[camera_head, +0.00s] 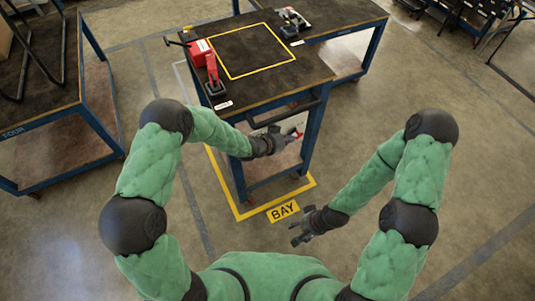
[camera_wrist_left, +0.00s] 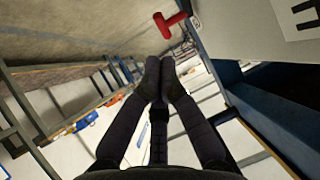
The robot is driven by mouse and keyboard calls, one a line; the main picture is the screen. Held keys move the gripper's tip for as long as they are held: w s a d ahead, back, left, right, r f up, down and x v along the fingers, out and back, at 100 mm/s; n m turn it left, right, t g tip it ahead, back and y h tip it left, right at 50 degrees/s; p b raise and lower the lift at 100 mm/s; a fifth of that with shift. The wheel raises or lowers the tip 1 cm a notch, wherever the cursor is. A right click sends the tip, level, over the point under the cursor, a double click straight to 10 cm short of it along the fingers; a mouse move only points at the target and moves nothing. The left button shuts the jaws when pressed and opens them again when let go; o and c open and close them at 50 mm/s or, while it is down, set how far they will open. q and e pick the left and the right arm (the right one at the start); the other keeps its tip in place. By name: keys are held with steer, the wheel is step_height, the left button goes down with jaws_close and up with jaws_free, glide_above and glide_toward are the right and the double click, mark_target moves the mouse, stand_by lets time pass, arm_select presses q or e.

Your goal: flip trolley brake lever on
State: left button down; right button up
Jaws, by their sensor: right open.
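The trolley (camera_head: 318,80) has a dark top and a blue frame. A small red lever (camera_head: 297,134) shows on its front side, by a pale panel. In the left wrist view the red lever (camera_wrist_left: 172,24) is T-shaped and lies beyond my fingertips, beside the pale panel (camera_wrist_left: 265,30). My left gripper (camera_head: 286,140) is close to the lever in the head view; its fingers (camera_wrist_left: 160,68) are together with nothing seen between them. A gap shows between fingers and lever in the wrist view. My right gripper (camera_head: 298,234) is open and empty, low over the floor.
A red device (camera_head: 207,62) stands at the left of the trolley top, beside a yellow outlined square (camera_head: 245,50). A yellow floor outline with a BAY sign (camera_head: 284,211) surrounds the trolley's foot. Another cart (camera_head: 60,125) stands at the left.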

arm_select(q)
steer(key=s+a, duration=0.7)
steer(key=a, duration=0.1)
steer(key=shift+s, duration=0.25)
steer(key=shift+f, duration=0.1)
arm_select(e)
steer(key=shift+c, duration=1.4)
arm_select(q)
steer(key=s+a+f+n+g+y, duration=0.2)
steer(key=s+f+n, duration=0.4)
steer(key=s, duration=0.5)
steer(key=s+a+f+n+g+y, duration=0.2)
steer(key=s+f+n+g, duration=0.3)
steer(key=s, duration=0.7)
steer(key=shift+a+f+n+g, duration=0.3)
steer(key=shift+a+f+n, duration=0.5)
steer(key=shift+n, duration=0.2)
arm_select(e)
steer(key=shift+c, duration=0.3)
